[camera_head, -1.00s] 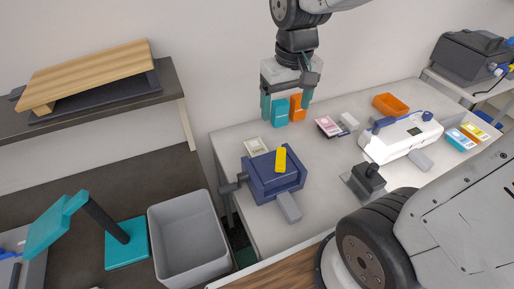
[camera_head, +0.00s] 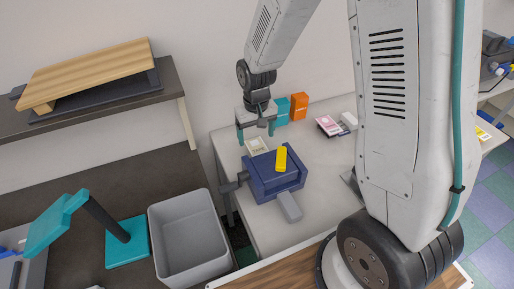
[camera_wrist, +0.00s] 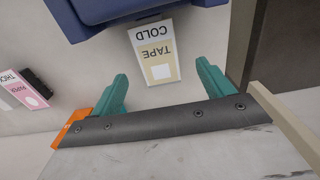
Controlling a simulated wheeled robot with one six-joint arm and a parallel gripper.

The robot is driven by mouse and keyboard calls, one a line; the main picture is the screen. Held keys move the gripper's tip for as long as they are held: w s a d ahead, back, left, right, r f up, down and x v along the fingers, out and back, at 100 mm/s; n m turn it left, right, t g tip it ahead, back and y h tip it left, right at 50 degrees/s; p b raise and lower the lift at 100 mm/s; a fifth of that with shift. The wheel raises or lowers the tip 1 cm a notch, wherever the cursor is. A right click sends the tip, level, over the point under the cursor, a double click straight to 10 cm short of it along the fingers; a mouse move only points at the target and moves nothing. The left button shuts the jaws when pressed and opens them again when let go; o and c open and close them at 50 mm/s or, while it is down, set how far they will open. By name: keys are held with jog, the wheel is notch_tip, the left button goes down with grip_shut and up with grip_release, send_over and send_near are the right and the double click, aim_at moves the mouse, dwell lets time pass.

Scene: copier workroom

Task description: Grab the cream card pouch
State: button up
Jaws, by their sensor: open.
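The cream card pouch (camera_head: 254,147) lies on the grey table behind the blue device. My gripper (camera_head: 256,136) is over the pouch in the head view, open and empty. In the wrist view the teal fingers of my gripper (camera_wrist: 162,72) point toward the pouch, one to each side. How high they are above it I cannot tell.
The blue device (camera_head: 262,182) with a yellow block (camera_head: 281,160) on it stands in front of the pouch. Teal (camera_head: 281,112) and orange (camera_head: 299,107) boxes stand behind to the right. A pink card pouch (camera_head: 327,125) lies farther right. A grey bin (camera_head: 186,247) stands left of the table.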

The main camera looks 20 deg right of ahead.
aim_at(257, 147)
notch_tip(257, 147, down, 4)
jog(key=shift+d+r, duration=0.15)
jog(key=c, duration=1.1)
jog(key=shift+r, duration=0.15)
